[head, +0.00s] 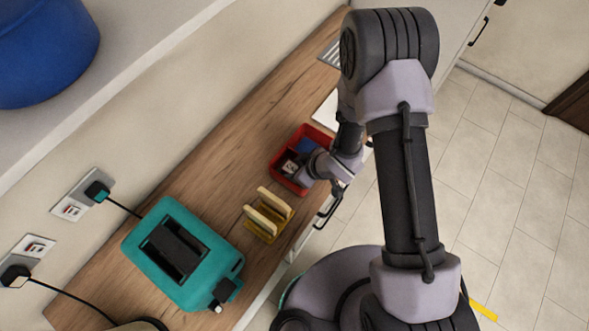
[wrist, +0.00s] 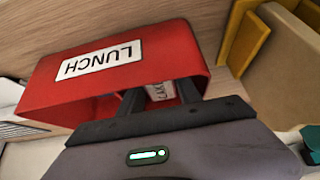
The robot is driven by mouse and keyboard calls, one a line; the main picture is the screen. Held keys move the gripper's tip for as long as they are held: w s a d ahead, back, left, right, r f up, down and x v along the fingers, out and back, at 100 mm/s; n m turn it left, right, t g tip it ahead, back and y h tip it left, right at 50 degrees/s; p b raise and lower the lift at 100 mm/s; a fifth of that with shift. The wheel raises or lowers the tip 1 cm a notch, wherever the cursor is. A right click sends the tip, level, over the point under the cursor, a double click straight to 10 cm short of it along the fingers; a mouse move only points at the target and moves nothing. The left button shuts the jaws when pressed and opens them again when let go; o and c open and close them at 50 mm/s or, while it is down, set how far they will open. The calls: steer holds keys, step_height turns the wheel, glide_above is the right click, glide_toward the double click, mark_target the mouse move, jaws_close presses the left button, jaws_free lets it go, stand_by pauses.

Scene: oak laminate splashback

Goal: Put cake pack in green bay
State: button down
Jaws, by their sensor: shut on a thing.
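The red lunch box (head: 276,161) sits on the wooden counter, and its wall marked LUNCH faces me in the wrist view (wrist: 55,80). A blue bay floor (head: 306,146) shows at its far end in the head view. I cannot make out a green bay. The cake pack (wrist: 160,91), white with part of its lettering showing, is between my fingers inside the box. Its pale label (head: 290,167) also shows in the head view. My gripper (wrist: 160,95) reaches into the box and is shut on the cake pack. The fingertips and the pack's lower part are hidden.
A yellow rack (head: 260,233) with bread slices (head: 274,203) stands close to the box. A teal toaster (head: 215,244) with a cord is further along the counter. A shelf holding a blue vessel (head: 45,45) overhangs at upper left. Bare counter lies behind the box.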

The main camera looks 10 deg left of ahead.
steer(key=c, duration=1.1)
jaws_free()
steer(key=shift+f, duration=0.15)
